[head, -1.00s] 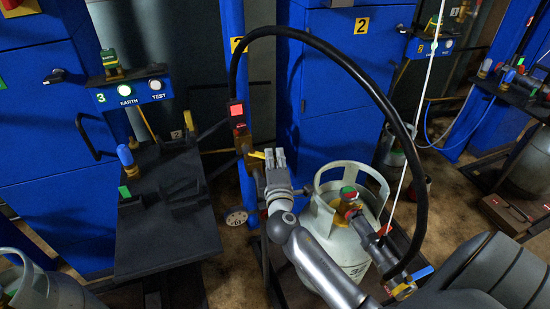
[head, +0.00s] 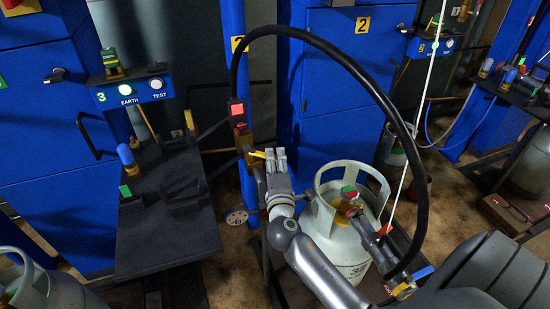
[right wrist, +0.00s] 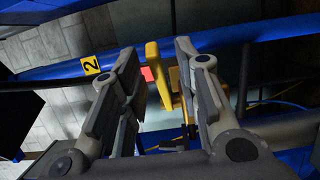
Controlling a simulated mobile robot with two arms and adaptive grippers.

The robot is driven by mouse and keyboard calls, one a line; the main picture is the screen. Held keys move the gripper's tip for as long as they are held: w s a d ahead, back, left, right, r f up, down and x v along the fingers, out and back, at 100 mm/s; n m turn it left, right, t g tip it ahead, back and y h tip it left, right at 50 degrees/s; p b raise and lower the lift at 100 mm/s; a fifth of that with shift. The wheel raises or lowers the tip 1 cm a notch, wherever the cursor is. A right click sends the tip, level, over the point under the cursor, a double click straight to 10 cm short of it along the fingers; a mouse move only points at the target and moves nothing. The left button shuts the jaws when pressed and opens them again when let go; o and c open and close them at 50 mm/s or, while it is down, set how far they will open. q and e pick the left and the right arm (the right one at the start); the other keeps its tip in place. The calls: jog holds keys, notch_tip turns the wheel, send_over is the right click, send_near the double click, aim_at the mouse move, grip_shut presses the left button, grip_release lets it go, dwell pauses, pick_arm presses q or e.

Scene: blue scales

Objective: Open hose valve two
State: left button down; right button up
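My right gripper (head: 276,159) is at the post, just right of the lever. In the right wrist view, my right gripper (right wrist: 160,92) is open. The yellow lever (right wrist: 157,75) shows between its fingers, nearer the right one; contact cannot be told. The black hose (head: 345,62) arches from the post to a valve with a blue handle (head: 423,272). My left gripper is not in view.
A grey gas cylinder (head: 345,240) with a collar stands right of my right forearm. A black platform (head: 168,235) and a blue EARTH/TEST panel (head: 140,93) are at left. A blue cabinet (head: 340,80) stands behind. A thin white line hangs near the hose.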

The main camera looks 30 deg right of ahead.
jog(key=v, duration=1)
jog(key=shift+s, duration=0.25)
